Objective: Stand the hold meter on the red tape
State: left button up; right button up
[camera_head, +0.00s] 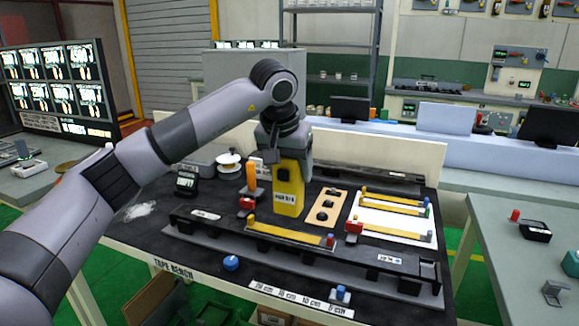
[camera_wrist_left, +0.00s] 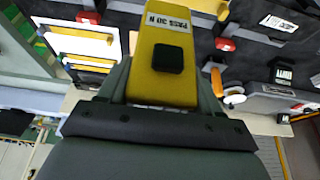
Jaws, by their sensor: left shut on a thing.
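The hold meter (camera_head: 288,197) is a tall yellow block with a white label and a dark square on its face. My left gripper (camera_head: 286,158) is shut on its upper part and holds it upright over the middle of the bench; I cannot tell whether its foot touches anything. In the left wrist view the hold meter (camera_wrist_left: 165,85) sits between my grey fingers, its label reading "PASS 30 N". No strip of red tape is clear to me; red blocks (camera_head: 247,203) sit by yellow strips (camera_head: 290,236). My right gripper is out of view.
The black tape bench (camera_head: 190,250) carries a long raised rail in front, a tan board (camera_head: 324,207), a white panel with yellow strips (camera_head: 385,217), an orange-handled tool (camera_head: 251,178), a blue ball (camera_head: 231,263) and a black display (camera_head: 187,183). A side table stands right.

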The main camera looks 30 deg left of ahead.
aim_at(290, 191)
pick_arm(q)
jog(key=shift+r, duration=0.1)
jog(key=shift+p, duration=0.4)
jog(key=shift+f+b, duration=1.3)
jog(key=shift+f, duration=1.7)
jog(key=shift+p, duration=0.3)
jog(key=o, duration=1)
jog(key=shift+s+r, duration=0.1)
